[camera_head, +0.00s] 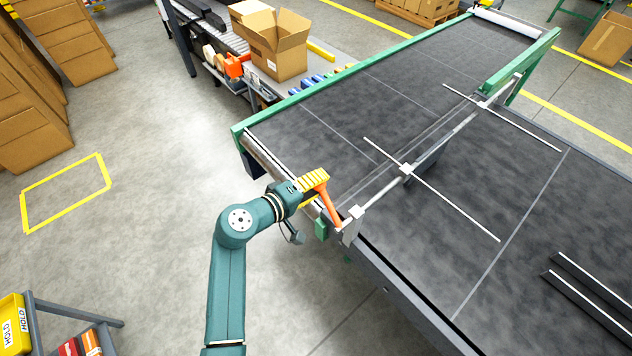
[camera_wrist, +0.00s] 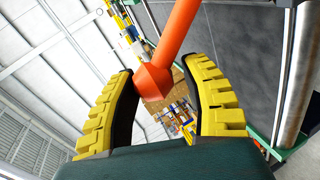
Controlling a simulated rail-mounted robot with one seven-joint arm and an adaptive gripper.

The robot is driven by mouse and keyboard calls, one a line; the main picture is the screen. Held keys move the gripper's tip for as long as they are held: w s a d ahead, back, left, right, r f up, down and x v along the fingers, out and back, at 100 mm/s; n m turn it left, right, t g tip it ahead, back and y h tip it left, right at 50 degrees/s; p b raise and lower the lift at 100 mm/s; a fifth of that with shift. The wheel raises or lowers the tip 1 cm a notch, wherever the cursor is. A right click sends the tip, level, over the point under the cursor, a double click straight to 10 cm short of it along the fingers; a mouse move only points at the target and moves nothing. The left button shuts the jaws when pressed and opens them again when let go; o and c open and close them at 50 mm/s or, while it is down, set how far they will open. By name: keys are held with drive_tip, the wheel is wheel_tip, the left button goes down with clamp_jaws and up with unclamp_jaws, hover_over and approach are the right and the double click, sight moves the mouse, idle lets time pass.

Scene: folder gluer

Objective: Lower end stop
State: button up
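An orange lever (camera_head: 328,204) stands tilted at the near end of a grey crossbar (camera_head: 392,183) that spans the dark belt. My gripper (camera_head: 318,180), with yellow ribbed fingers, is at the lever's upper end. In the wrist view the orange lever (camera_wrist: 170,50) reaches down between the two fingers (camera_wrist: 158,72). The fingers stand apart on either side of its end, with a narrow gap showing on the right. Contact on the left is unclear. Thin white rods (camera_head: 440,197) are clamped to the crossbar above the belt. No part is marked as the end stop.
The belt table (camera_head: 455,65) has green side rails and a metal edge near my arm. Dark rails (camera_head: 590,295) lie on the belt at right.

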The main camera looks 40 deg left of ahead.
drive_tip(key=o, duration=0.3)
drive_tip(key=shift+r, duration=0.1)
drive_tip(key=v, duration=1.2)
